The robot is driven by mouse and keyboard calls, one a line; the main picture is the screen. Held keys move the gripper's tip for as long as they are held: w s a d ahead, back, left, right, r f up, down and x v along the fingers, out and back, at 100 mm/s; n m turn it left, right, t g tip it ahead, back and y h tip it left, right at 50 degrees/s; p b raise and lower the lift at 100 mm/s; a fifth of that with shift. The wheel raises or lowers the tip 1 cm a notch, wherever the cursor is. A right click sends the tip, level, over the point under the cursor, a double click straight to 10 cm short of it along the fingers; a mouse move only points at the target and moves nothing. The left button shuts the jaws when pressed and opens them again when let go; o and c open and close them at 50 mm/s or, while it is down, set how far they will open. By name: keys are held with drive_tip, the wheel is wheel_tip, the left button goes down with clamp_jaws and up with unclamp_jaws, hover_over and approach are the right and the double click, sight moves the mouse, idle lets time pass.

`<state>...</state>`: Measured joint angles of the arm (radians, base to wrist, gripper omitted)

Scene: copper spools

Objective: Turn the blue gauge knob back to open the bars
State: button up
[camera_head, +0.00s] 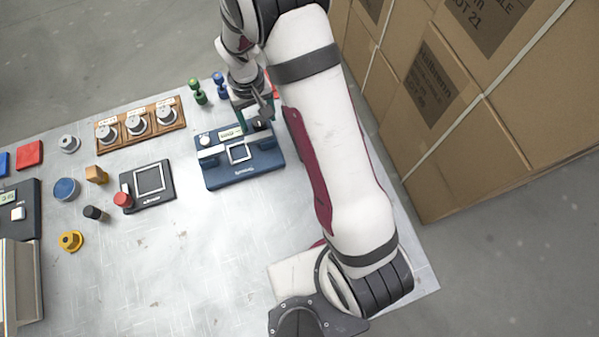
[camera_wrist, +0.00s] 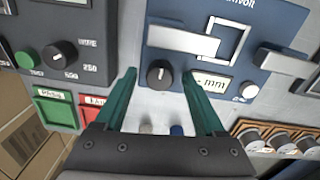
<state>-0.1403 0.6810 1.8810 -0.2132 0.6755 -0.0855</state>
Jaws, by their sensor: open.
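The blue gauge (camera_head: 220,179) lies on the table in the head view, below my gripper (camera_head: 256,117). In the wrist view the blue gauge (camera_wrist: 176,12) has a black round knob (camera_wrist: 158,74) with a white mark. In the head view my gripper hides the knob.
A wooden rack (camera_head: 104,148) with several spools stands left of the gauge. Green (camera_head: 198,92) and blue (camera_head: 219,85) knobbed pieces stand behind it. A black pad (camera_head: 165,200) lies to the left. A dark device (camera_wrist: 25,35) and a green tray (camera_wrist: 55,107) are near my left finger. The front table is clear.

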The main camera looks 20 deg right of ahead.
sight(259, 123)
drive_tip(key=m, duration=0.8)
drive_tip(key=shift+r, duration=0.1)
wheel_tip(259, 123, up, 16)
drive_tip(key=s+d+r+y, duration=0.1)
drive_tip(key=s, duration=1.1)
drive_tip(key=s+r+n+y, duration=0.1)
drive_tip(key=s+r, duration=0.1)
drive_tip(key=s, duration=1)
drive_tip(key=shift+s+d, duration=0.25)
drive_tip(key=shift+d, duration=0.1)
drive_tip(key=shift+s+f, duration=0.25)
drive_tip(key=shift+s, duration=0.45)
